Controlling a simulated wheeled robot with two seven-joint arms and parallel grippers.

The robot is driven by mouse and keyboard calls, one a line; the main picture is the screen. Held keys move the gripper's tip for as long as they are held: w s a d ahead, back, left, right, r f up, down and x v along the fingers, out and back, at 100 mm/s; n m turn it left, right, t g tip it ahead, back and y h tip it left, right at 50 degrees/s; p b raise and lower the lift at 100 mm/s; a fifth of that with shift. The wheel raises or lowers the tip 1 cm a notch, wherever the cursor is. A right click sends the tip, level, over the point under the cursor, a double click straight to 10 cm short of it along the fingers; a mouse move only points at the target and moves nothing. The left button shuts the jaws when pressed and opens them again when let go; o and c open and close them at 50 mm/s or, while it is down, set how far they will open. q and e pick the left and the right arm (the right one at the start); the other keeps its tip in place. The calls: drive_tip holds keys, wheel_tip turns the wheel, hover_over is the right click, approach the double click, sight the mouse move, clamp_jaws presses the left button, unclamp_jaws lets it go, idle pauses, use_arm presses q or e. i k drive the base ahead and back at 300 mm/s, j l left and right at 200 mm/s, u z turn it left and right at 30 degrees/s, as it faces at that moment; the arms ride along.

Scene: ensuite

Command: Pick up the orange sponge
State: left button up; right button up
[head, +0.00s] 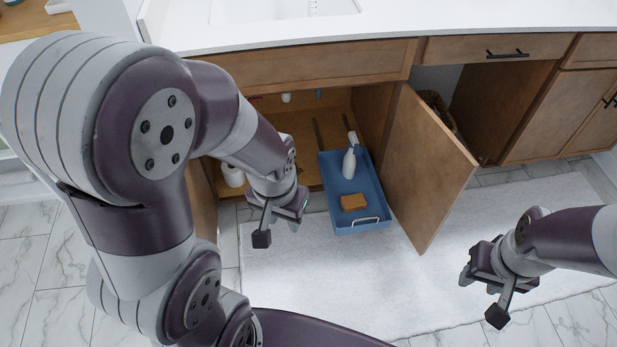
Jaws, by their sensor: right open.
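The orange sponge (353,202) lies in the front part of a blue tray (374,196) that is pulled out from the open sink cabinet. A white spray bottle (349,162) stands behind the sponge in the same tray. My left gripper (279,230) is to the left of the tray, apart from the sponge, with its fingers spread and nothing between them. My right gripper (482,296) is open and empty over the white rug, well to the right of the tray and nearer to me.
An open cabinet door (430,165) stands just right of the tray, between it and my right arm. A white roll (232,174) is in the cabinet at left. The countertop (400,28) overhangs behind. The white rug (340,285) in front is clear.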

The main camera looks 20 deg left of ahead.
sight(352, 202)
drive_tip(key=i+l+u, duration=0.15)
drive_tip(key=i+l, duration=0.25)
drive_tip(key=i+l+u, duration=0.2)
drive_tip(key=i+l, duration=0.2)
drive_tip(key=i+l+u, duration=0.15)
drive_tip(key=i+l, duration=0.2)
drive_tip(key=l, duration=0.3)
